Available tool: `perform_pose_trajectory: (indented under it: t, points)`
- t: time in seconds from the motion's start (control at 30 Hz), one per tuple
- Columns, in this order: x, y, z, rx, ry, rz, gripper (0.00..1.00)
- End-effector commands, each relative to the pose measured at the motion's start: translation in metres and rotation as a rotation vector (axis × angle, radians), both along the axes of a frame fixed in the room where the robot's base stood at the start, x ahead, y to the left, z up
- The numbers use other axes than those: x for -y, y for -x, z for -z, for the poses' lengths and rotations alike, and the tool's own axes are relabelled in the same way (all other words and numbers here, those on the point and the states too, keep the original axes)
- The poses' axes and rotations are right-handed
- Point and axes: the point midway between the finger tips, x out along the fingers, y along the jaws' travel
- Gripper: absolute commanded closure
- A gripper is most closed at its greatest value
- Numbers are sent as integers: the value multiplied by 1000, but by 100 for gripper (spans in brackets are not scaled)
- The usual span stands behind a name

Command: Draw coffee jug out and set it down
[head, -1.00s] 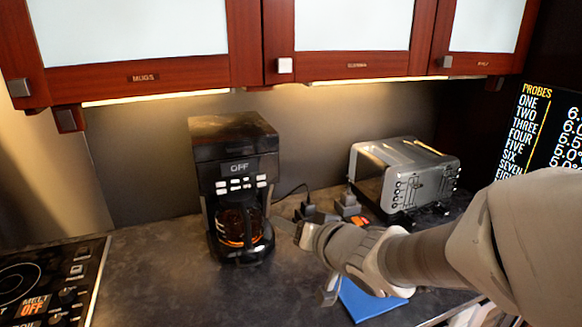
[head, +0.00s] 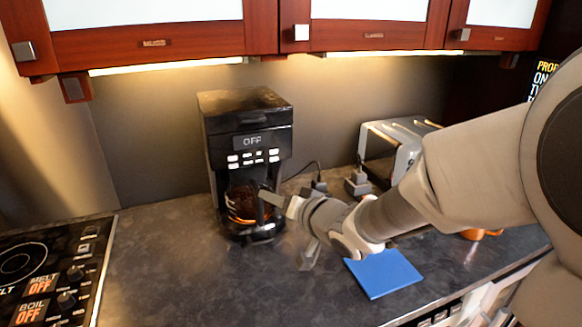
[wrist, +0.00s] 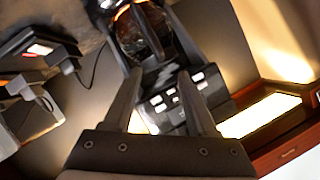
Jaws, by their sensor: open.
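The coffee jug (head: 240,203) is glass with dark contents and an orange band. It sits in the base of the black coffee maker (head: 246,110), whose display reads OFF. My gripper (head: 286,230) is open and empty at the jug's right front. One finger overlaps the jug's right edge in the head view; the other is lower, over the counter. In the wrist view, the jug (wrist: 138,32) lies just beyond the spread fingers (wrist: 158,78), with dark handle-like parts near the gap. Whether a finger touches the jug, I cannot tell.
A metal toaster (head: 385,140) stands at the right, partly behind my arm. Plugs and a cord (head: 318,182) lie between it and the coffee maker. A blue flat item (head: 384,274) is at front right. The counter (head: 165,265) left of the jug is clear, up to the cooktop (head: 50,265).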

Motion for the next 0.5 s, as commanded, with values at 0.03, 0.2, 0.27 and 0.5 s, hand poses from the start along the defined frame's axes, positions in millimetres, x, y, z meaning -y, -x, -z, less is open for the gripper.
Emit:
perform_pose_trajectory:
  t: [0.03,0.2,0.27,0.5]
  points:
    - [-8,-7,6,-2,0,-3,42]
    - [-27,-32,16,-2,0,-3,42]
    - [-33,-40,19,-1,0,-2,42]
    - [-53,-66,29,-1,0,-1,42]
